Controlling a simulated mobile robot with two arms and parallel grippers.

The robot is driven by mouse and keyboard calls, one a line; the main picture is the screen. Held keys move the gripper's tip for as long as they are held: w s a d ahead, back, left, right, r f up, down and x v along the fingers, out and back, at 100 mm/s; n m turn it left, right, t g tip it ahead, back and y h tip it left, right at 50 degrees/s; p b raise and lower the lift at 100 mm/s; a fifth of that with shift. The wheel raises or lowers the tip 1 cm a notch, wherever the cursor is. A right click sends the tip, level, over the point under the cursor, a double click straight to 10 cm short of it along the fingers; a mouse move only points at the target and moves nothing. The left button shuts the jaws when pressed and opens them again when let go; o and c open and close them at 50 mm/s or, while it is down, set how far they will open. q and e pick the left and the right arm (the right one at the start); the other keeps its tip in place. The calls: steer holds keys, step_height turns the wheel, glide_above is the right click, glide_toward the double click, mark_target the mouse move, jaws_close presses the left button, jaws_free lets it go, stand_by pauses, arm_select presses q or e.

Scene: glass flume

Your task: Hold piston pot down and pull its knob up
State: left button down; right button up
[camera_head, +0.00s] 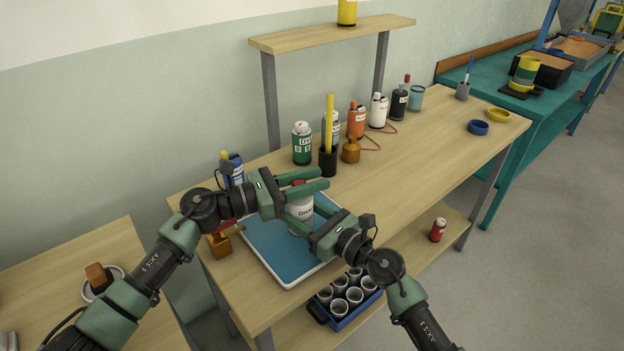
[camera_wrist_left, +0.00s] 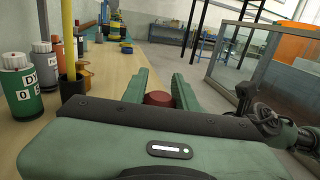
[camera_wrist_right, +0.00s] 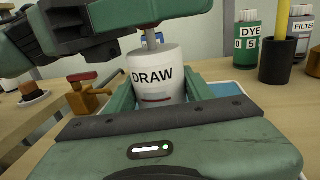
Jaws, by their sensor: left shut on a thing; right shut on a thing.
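The piston pot (camera_head: 299,209) is a white pot marked DRAW, upright on the blue tray (camera_head: 272,248). It fills the middle of the right wrist view (camera_wrist_right: 158,75). Its red knob (camera_wrist_left: 158,98) sits between the fingers of my left gripper (camera_head: 318,180), which is shut on it. A short grey rod (camera_wrist_right: 151,38) shows between the pot's top and my left gripper. My right gripper (camera_head: 303,217) is shut around the pot's body, one finger on each side. The knob is mostly hidden by the left fingers in the head view.
An orange-brown valve (camera_head: 220,243) stands left of the tray. A green dye bottle (camera_head: 302,143), a black holder (camera_head: 327,160) with a yellow stick and several other bottles stand behind. A blue crate of cups (camera_head: 347,297) is on the lower shelf. The table's right part is mostly clear.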

arm_select(q)
steer(key=shift+w+a, duration=0.1)
steer(key=shift+r, duration=1.8)
steer(key=c, duration=1.1)
jaws_free()
steer(key=shift+o, duration=0.2)
steer(key=shift+f, duration=0.1)
steer(key=shift+s+a, duration=0.2)
steer(key=shift+a, duration=0.15)
steer(key=v, duration=1.1)
